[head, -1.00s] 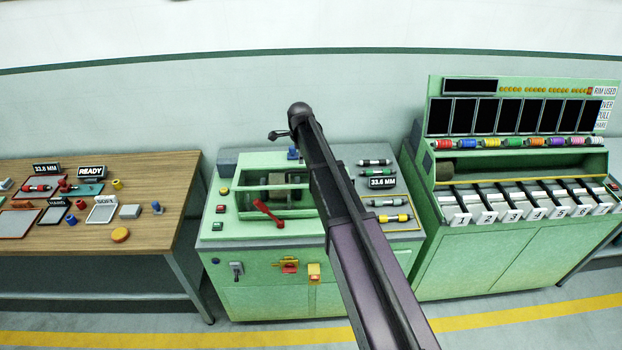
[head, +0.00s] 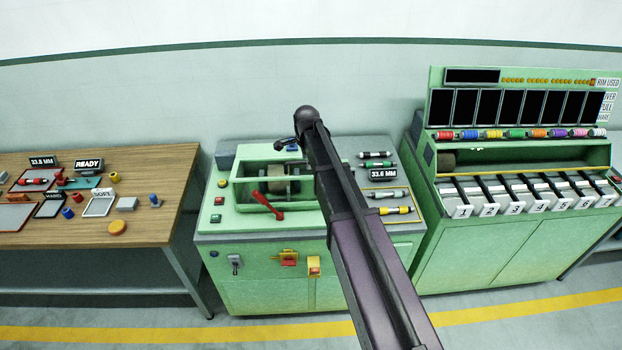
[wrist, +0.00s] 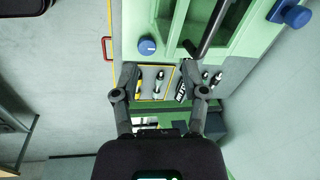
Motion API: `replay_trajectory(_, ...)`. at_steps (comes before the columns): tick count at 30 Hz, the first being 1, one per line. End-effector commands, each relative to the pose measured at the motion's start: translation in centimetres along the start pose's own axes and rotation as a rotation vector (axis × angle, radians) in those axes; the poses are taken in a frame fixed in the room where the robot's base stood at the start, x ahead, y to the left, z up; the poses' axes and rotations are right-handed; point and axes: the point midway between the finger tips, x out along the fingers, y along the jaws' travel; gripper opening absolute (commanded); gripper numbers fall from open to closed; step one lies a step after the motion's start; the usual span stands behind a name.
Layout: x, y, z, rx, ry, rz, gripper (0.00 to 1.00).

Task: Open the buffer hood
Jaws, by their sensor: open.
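The green buffer machine (head: 270,221) stands at the middle of the head view. Its framed top opening (head: 243,193) shows a drum (head: 276,185) inside; I cannot tell the hood's position clearly. A red lever (head: 268,204) lies slanted at the front of the opening. In the head view my arm crosses the machine's right part and hides some of it; my gripper is not visible there. In the wrist view my gripper (wrist: 159,94) is open and empty, above the machine's top, with a yellow-edged tray (wrist: 142,98) visible between its fingers.
A blue knob (wrist: 147,46) and a dark bar (wrist: 208,30) show in the wrist view. A wooden table (head: 150,172) stands left, a numbered rack machine (head: 505,245) right.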

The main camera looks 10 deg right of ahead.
Motion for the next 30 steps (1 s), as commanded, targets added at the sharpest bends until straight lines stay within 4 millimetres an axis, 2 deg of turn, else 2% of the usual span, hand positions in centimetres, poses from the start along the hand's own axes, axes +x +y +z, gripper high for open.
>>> replay_trajectory(3, 1.2, 1.5, -0.1, -0.051, -0.001, 0.007, 0.57)
replay_trajectory(12, 2.6, 3.6, -0.2, -0.154, -0.005, 0.018, 0.57)
replay_trajectory(26, 2.7, 4.0, -0.3, -0.18, -0.006, 0.021, 0.57)
replay_trajectory(27, 2.7, 4.0, -0.3, -0.18, -0.006, 0.021, 0.54)
replay_trajectory(30, 2.8, 4.0, -0.2, -0.179, -0.008, 0.017, 0.24)
